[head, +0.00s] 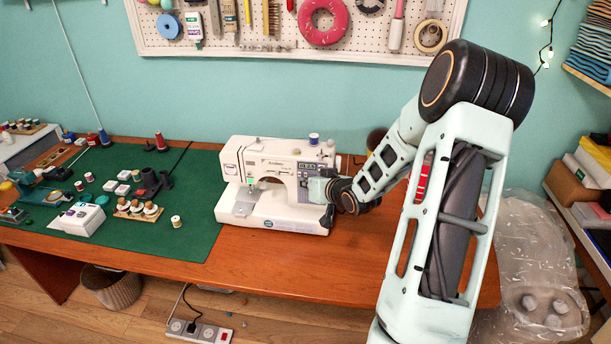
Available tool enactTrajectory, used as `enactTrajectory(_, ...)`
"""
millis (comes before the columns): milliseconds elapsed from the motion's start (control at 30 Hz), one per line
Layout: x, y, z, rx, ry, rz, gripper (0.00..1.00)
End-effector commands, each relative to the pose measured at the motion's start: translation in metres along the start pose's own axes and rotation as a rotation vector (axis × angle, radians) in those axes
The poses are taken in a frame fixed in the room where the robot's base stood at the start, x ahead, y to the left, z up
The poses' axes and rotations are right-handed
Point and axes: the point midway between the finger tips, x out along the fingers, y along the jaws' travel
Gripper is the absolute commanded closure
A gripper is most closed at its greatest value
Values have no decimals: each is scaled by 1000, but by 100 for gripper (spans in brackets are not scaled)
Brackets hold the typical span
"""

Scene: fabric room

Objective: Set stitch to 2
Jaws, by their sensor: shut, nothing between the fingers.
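A white sewing machine (262,170) stands upright on the wooden table, just right of the green mat. A small dark panel (308,169) shows on the upper right of its front, too small to read. A spool with a blue top (314,140) stands on top of the machine. My gripper (316,190) is at the right end of the machine's front, just below the panel. It looks shut, with nothing visible in it. It covers part of the machine's front there. I cannot tell whether it touches the machine, and the stitch setting cannot be read.
The green mat (205,215) on the left carries spools, small white boxes and other sewing items. The wooden table (270,270) is clear in front of the machine. A pegboard (270,50) hangs behind. A power strip (200,331) and a basket (112,288) are on the floor.

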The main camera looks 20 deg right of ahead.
Motion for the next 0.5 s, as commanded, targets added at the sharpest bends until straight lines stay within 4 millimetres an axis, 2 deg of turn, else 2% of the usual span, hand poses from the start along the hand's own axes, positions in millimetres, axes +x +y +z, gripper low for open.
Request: enactTrajectory(500,5,4,-4,0,-1,0,100)
